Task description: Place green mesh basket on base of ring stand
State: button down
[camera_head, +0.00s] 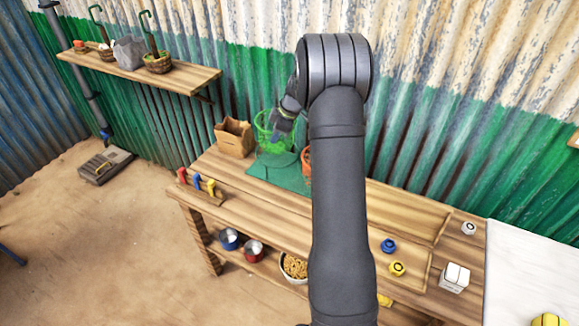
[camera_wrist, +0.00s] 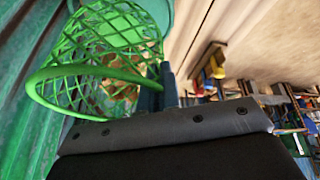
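The green mesh basket (camera_head: 264,127) is above the left part of the wooden bench, over a round green piece (camera_head: 280,157) and a flat green sheet (camera_head: 290,178). In the wrist view the basket (camera_wrist: 92,70) is tilted, its thick rim running to my fingers. My gripper (camera_head: 281,124) is at the basket's right side; in the wrist view its fingers (camera_wrist: 158,88) are close together with the rim between them. The basket seems to be held by its rim. I cannot make out a ring stand clearly; the round green piece may be its base.
A brown box (camera_head: 235,138) stands just left of the basket. A terracotta pot (camera_head: 306,165) is close on the right, partly behind my arm. A corrugated wall is close behind. A blue weight (camera_head: 388,245) and yellow weight (camera_head: 397,268) sit at right.

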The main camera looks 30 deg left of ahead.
notch_tip(320, 180, down, 9)
dwell(0.4)
jog(key=shift+f, duration=0.15)
jog(key=c, duration=2.1)
grip_release()
jog(key=shift+f, duration=0.15)
jog(key=shift+o, duration=0.8)
jog(key=v, duration=1.2)
jog(key=shift+r, duration=0.25)
jog(key=shift+f, duration=0.1)
